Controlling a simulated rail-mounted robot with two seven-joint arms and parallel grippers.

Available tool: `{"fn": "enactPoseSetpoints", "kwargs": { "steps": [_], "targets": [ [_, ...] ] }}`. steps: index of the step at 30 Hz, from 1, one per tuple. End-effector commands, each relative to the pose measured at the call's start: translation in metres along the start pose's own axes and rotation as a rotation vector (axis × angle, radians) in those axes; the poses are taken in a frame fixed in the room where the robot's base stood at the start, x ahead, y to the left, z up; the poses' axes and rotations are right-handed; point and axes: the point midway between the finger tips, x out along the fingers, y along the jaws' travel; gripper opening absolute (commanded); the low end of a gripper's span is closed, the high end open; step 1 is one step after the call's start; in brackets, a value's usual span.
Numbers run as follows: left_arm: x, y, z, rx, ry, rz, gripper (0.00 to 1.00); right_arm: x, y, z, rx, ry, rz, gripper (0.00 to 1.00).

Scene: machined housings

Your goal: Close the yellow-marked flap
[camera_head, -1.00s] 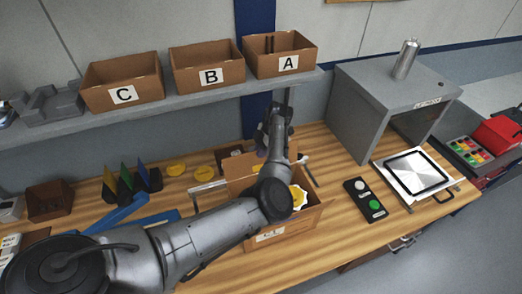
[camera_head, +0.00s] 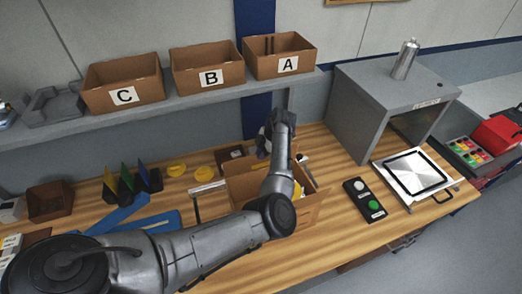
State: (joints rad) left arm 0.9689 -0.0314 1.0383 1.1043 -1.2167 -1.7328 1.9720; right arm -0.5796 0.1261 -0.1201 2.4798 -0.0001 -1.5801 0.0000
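An open cardboard box (camera_head: 241,188) stands on the wooden table, with flaps raised at its back and a flap or wall (camera_head: 309,209) at its front right. A small yellow patch (camera_head: 297,190) shows at the box beside my arm. I cannot tell whether it marks a flap or belongs to something inside. My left arm reaches across the box and hides much of its middle and front. My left gripper (camera_head: 267,142) is at the box's back side, near the back flap. Its fingers are too small and dark to read. My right gripper is not in view.
Bins C (camera_head: 122,82), B (camera_head: 207,68) and A (camera_head: 281,54) stand on the shelf above. A control box with white and green buttons (camera_head: 364,199) and a grey housing (camera_head: 393,95) are at right.

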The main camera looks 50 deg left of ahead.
Motion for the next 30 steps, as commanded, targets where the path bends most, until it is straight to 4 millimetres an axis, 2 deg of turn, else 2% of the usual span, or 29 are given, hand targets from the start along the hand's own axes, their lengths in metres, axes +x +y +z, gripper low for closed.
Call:
{"fn": "enactPoseSetpoints", "kwargs": {
  "steps": [5, 16, 30],
  "targets": [
    [0.0, -0.015, -0.001, -0.052, 0.001, 0.128, 0.0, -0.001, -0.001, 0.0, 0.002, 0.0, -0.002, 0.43],
    [-0.001, -0.039, -0.001, -0.149, -0.001, 0.357, 0.0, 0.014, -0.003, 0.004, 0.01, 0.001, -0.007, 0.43],
    [0.0, -0.051, 0.0, -0.147, 0.0, 0.353, 0.0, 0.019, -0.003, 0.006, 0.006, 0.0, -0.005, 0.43]
  ]
}}
